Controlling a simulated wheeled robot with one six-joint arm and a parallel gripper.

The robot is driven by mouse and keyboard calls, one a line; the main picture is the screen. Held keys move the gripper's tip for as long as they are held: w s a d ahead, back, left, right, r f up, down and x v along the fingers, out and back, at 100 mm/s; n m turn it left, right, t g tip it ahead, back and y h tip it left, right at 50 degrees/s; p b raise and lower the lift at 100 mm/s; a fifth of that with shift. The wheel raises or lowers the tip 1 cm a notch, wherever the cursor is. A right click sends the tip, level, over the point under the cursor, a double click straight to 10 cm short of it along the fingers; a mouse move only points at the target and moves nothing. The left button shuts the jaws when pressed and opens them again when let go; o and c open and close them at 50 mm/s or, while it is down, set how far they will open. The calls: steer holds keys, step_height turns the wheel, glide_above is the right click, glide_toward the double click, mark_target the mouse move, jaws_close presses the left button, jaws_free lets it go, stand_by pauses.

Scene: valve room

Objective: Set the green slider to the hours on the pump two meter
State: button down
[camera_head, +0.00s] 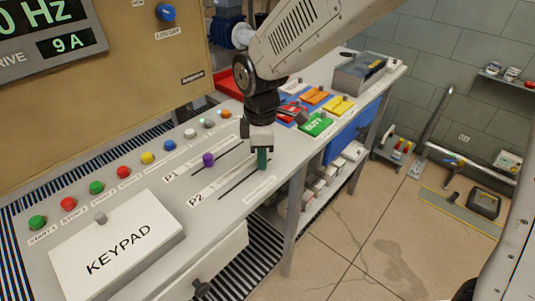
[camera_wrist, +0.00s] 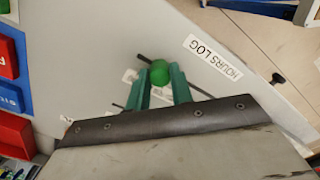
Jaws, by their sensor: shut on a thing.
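The green slider knob (camera_wrist: 159,72) shows in the wrist view as a round green top between the tips of my gripper (camera_wrist: 158,84). My teal fingers are shut on it from both sides. In the head view my gripper (camera_head: 262,158) is over the far end of the slot beside the P2 label (camera_head: 194,202), and the knob is hidden by the fingers. The HOURS LOG label (camera_wrist: 212,57) lies next to this slot. No meter marked pump two or hours reading is in view; the partly cut display (camera_head: 62,42) reads "0 Hz" and "9 A".
A purple slider knob (camera_head: 208,160) sits in the neighbouring slot by P1, close to my gripper. A row of coloured buttons (camera_head: 96,187) and a KEYPAD box (camera_head: 118,245) stand to the left. Coloured blocks, including a green one (camera_head: 317,124), lie beyond my gripper.

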steer(key=c, duration=1.2)
jaws_free()
step_height(320, 180, up, 8)
steer(key=shift+f, duration=0.1)
steer(key=shift+m, duration=0.4)
steer(key=s+d+r+m, duration=0.2)
steer(key=s+d+m, duration=0.7)
steer(key=d, duration=0.5)
steer(key=s+d+r+m+t, duration=0.1)
steer(key=s+d+r+m, duration=0.2)
steer(key=s+d+m, duration=0.5)
steer(key=s+d, duration=0.4)
steer(key=d, duration=0.2)
steer(key=shift+s+r+m, duration=0.15)
steer(key=shift+r+m, duration=0.05)
steer(key=shift+m, duration=0.2)
